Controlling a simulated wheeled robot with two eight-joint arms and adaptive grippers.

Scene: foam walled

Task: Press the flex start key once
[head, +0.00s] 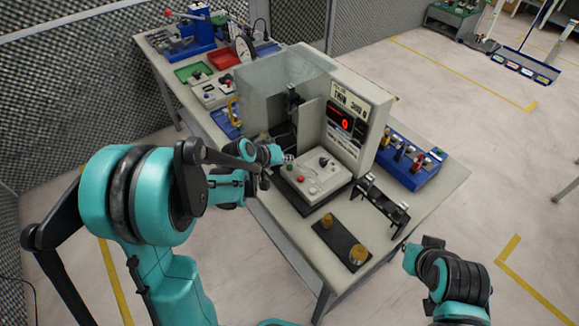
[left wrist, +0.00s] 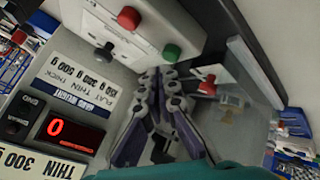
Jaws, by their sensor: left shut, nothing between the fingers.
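A pale grey control box (head: 335,183) stands at the front of a bench test machine (head: 361,118). In the left wrist view the box (left wrist: 140,42) carries a green key (left wrist: 172,52), a red key (left wrist: 128,17) and a black knob (left wrist: 103,50). I cannot read which key is flex start. My left gripper (head: 289,157) is at the box's left end. In the left wrist view its closed, empty fingers (left wrist: 165,76) appear just below the green key; I cannot tell whether they touch it. My right arm's end (head: 430,243) is off the bench's front right; its fingers cannot be made out.
The machine's red display (head: 341,119) reads 0. Clear guard panels (head: 250,93) stand behind the box. A black stand (head: 383,204), a dark mat (head: 336,238) with brass weights and a blue rack (head: 412,172) are nearby. The bench's near corner (head: 330,283) is bare.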

